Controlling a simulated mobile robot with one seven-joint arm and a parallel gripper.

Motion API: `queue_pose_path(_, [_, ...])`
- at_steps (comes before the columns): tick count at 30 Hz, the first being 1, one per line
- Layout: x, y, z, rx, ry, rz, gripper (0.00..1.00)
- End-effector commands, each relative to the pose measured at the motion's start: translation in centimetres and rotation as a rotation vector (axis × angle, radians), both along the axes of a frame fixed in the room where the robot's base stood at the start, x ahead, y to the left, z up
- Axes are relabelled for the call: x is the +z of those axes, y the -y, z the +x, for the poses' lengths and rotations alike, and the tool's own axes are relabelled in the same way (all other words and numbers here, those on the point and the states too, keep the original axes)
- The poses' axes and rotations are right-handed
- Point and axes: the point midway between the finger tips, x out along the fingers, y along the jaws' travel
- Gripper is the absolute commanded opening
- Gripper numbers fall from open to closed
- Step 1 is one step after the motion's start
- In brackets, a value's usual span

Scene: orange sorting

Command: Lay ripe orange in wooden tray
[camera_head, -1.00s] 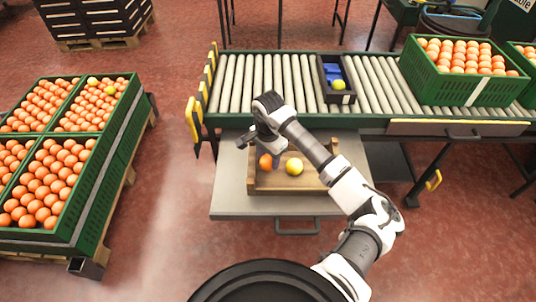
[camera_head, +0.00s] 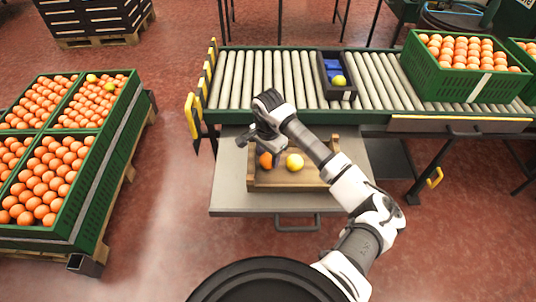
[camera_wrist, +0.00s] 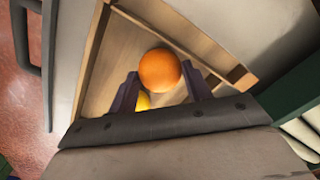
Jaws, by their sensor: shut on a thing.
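A ripe orange (camera_head: 265,160) is at the left end of the wooden tray (camera_head: 310,179), partly covered by my gripper in the head view. In the wrist view the orange (camera_wrist: 160,69) sits between the tips of my gripper (camera_wrist: 161,82), which is shut on it. The tray's pale floor and wooden walls (camera_wrist: 93,58) lie around and below it. I cannot tell whether the orange touches the tray floor. A yellow fruit (camera_head: 295,164) lies in the tray just right of the orange; in the wrist view its edge (camera_wrist: 142,101) shows near the left finger.
The tray stands on a grey table (camera_head: 229,185). Behind it runs a roller conveyor (camera_head: 267,78) carrying a dark crate (camera_head: 338,97) with a yellow fruit and blue contents. A green crate of oranges (camera_head: 480,84) is at right. Green crates of oranges (camera_head: 93,180) stand at left.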

Motion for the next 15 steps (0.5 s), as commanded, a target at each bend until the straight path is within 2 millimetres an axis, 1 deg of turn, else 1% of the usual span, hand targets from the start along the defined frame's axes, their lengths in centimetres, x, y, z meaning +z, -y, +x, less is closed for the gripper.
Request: queue_pose_path(15, [-0.81, 0.00, 0.02, 0.000, 0.001, 0.001, 0.25])
